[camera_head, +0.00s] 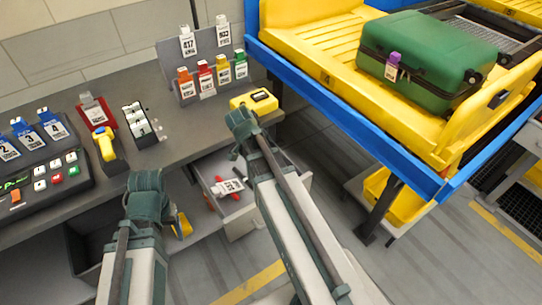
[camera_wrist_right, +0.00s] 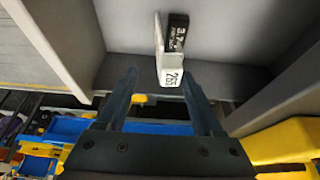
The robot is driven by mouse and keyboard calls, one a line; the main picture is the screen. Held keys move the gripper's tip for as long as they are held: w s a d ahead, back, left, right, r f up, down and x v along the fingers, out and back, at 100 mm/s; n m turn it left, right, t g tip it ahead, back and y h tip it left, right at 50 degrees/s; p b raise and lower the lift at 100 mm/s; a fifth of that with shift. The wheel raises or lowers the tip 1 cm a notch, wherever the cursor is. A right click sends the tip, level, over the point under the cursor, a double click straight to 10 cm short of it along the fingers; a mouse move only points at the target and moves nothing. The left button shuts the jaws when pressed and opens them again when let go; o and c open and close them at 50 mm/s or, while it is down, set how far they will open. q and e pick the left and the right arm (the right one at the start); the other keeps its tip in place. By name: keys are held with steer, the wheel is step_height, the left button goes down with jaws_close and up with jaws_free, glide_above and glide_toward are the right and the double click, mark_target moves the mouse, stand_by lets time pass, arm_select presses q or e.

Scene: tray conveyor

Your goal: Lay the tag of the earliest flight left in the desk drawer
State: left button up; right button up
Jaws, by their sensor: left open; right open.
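The desk drawer (camera_head: 240,226) is pulled out below the desk edge; a white printed tag (camera_head: 227,187) and a red item lie in it. Coloured-top tags, orange (camera_head: 186,84), red (camera_head: 206,79), yellow (camera_head: 224,74) and green (camera_head: 240,67), stand on a grey rack, with tags 417 (camera_head: 187,42) and 903 (camera_head: 223,33) above. Their small flight print is unreadable. My left gripper (camera_head: 146,182) is open, left of the drawer. My right gripper (camera_head: 238,125) is at the desk edge; in the wrist view it is open (camera_wrist_right: 160,92), facing a white numbered tag (camera_wrist_right: 170,78) beside a black printed piece (camera_wrist_right: 177,34).
A yellow device (camera_head: 254,101) lies by the rack. A yellow-handled scanner (camera_head: 107,149), a red tag holder (camera_head: 96,114) and a button panel (camera_head: 50,175) occupy the left desk. The blue-edged conveyor (camera_head: 345,120) carries a yellow tray (camera_head: 300,62) with a green suitcase (camera_head: 430,55).

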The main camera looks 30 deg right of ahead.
steer(key=p+v, duration=0.6)
steer(key=v, duration=0.2)
steer(key=shift+a, duration=0.1)
steer(key=s+a+n+y, duration=0.1)
steer(key=s+a+n, duration=0.4)
steer(key=a+n, duration=0.5)
steer(key=s+a+f+n+y, duration=0.1)
steer(key=s+a+n, duration=0.3)
steer(key=a+n, duration=0.7)
steer(key=shift+s+a+f+g+y, duration=0.3)
steer(key=shift+s+y, duration=0.1)
steer(key=shift+y, duration=0.2)
